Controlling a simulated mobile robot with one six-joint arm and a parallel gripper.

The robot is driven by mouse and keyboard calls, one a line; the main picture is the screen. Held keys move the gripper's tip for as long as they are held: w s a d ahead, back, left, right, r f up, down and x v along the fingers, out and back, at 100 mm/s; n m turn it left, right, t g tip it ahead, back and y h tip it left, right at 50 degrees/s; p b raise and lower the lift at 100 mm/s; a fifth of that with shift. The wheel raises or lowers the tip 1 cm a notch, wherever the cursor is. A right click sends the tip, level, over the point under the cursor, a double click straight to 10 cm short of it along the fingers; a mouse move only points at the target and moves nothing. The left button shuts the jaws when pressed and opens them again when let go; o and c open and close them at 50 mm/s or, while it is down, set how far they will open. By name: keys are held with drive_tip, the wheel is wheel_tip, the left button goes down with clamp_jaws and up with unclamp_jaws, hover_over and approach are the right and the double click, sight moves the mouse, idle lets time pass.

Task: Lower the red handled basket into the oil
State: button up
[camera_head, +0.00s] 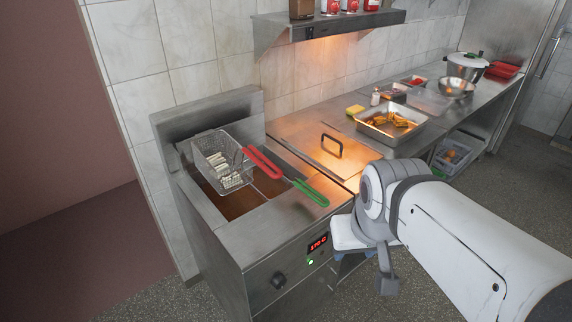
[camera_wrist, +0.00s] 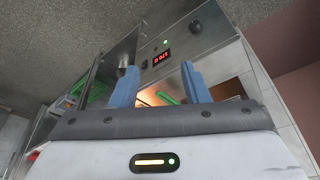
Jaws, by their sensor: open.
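The wire basket (camera_head: 208,150) with the red handle (camera_head: 262,162) holds pale sticks of food and sits raised over the fryer well at the left in the head view. Brown oil (camera_head: 232,205) shows below and in front of it. A green handle (camera_head: 311,194) lies beside the red one, reaching over the fryer's front edge; I cannot make out its basket. My gripper (camera_wrist: 159,86) is open and empty, low in front of the fryer. In the wrist view the green handle (camera_wrist: 168,97) shows beyond and between the blue fingers. In the head view my arm mostly hides the gripper.
The fryer front has a red display (camera_head: 318,243) and a dark knob (camera_head: 279,280). A steel lid with a black handle (camera_head: 332,146) lies right of the well. A food tray (camera_head: 372,132) stands farther along the counter. A shelf (camera_head: 340,24) hangs above.

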drive_tip(key=o, duration=0.3)
drive_tip(key=w+d+f+t+b, duration=0.1)
drive_tip(key=w+t+b, duration=0.1)
drive_tip(key=w, duration=0.2)
drive_tip(key=w+d+f+t+h+b, duration=0.1)
drive_tip(key=w+t, duration=0.1)
drive_tip(key=w, duration=0.3)
drive_tip(key=shift+w+f+b, duration=0.3)
drive_tip(key=shift+f+b, duration=0.05)
drive_tip(key=w+n+t+b, duration=0.1)
drive_tip(key=w+t+b, duration=0.2)
drive_tip(key=w, duration=0.4)
drive_tip(key=w+a+n+t+y+b, duration=0.2)
drive_tip(key=w+a+y, duration=0.3)
drive_tip(key=a, duration=0.3)
drive_tip(key=w+a+n+t+y+b, duration=0.2)
drive_tip(key=w+a+n+y, duration=0.2)
drive_tip(key=w+a+y, duration=0.2)
drive_tip(key=shift+a+f, duration=0.3)
drive_tip(key=shift+a, duration=0.9)
drive_tip(key=shift+w, duration=0.1)
